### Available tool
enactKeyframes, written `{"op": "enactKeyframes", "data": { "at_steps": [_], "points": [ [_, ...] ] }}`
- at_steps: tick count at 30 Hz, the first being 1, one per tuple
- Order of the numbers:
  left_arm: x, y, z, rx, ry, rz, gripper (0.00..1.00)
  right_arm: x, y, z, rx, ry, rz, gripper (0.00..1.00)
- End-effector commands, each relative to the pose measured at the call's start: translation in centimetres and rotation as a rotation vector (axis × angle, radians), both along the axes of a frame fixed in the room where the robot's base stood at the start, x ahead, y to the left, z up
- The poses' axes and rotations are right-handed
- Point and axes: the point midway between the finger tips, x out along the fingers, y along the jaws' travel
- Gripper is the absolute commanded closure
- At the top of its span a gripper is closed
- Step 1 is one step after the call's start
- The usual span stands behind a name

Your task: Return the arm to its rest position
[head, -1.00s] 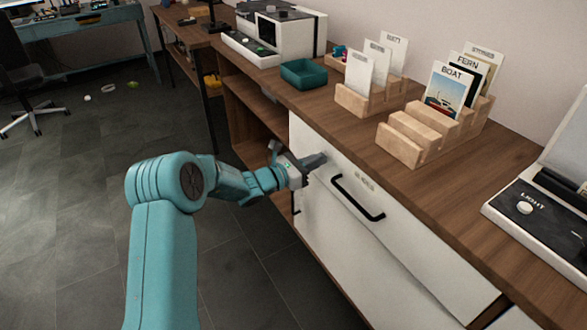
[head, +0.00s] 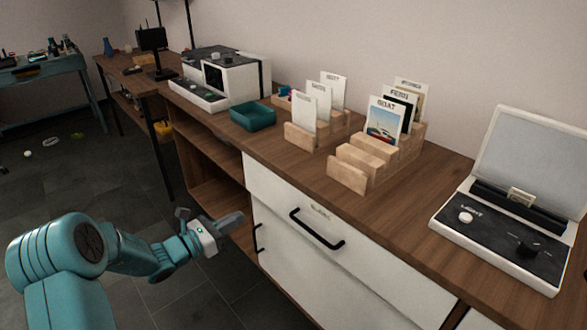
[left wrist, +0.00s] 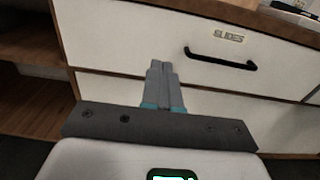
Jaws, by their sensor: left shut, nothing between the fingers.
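My left gripper (head: 233,219) is at the lower left in the head view, on my teal arm. It is shut and empty, in front of the open shelf at the left edge of the white drawer (head: 275,207). In the left wrist view its closed fingers (left wrist: 160,70) point at the white drawer fronts. The upper drawer has a black handle (head: 316,230) and a label reading SLIDES (left wrist: 229,36). A gap separates the fingers from the handle, which lies to their right. The upper drawer looks closed. My right gripper is not in view.
The wooden counter (head: 400,220) holds a teal tray (head: 252,117), wooden card racks (head: 350,170), a white machine (head: 230,78) and a light box (head: 500,235) with its lid up. Dark floor (head: 60,185) is open at the left.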

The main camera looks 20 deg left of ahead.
Motion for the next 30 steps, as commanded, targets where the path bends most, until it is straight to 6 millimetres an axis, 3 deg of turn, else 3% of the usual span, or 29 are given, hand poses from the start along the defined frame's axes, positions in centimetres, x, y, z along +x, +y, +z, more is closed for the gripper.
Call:
{"op": "enactKeyframes", "data": {
  "at_steps": [4, 6, 8, 11, 14, 19, 21, 24, 30],
  "points": [
    [-0.1, -0.1, -0.2, 0.003, 0.004, -0.004, 1.0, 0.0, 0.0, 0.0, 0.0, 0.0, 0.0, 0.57],
    [-0.2, -1.1, -1.1, 0.017, 0.031, -0.031, 1.0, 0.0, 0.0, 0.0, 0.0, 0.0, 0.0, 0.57],
    [-0.6, -3.0, -2.7, 0.044, 0.08, -0.082, 1.0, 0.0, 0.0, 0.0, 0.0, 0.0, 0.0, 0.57],
    [-2.3, -7.9, -7.1, 0.139, 0.207, -0.234, 1.0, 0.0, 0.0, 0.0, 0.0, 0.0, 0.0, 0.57],
    [-5.9, -13.5, -12.4, 0.297, 0.34, -0.449, 1.0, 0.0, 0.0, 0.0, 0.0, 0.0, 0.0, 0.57],
    [-15.4, -20.7, -20.5, 0.692, 0.454, -0.91, 1.0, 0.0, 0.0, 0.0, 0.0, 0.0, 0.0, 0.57],
    [-19.7, -22.2, -23.3, 0.914, 0.416, -1.135, 1.0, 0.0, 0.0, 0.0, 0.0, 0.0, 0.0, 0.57],
    [-23.4, -23.0, -25.6, 1.198, 0.272, -1.377, 1.0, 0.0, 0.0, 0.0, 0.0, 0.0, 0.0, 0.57],
    [-26.1, -25.1, -27.3, 1.593, -0.17, -1.638, 1.0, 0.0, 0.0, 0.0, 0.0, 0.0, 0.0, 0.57]
  ]
}}
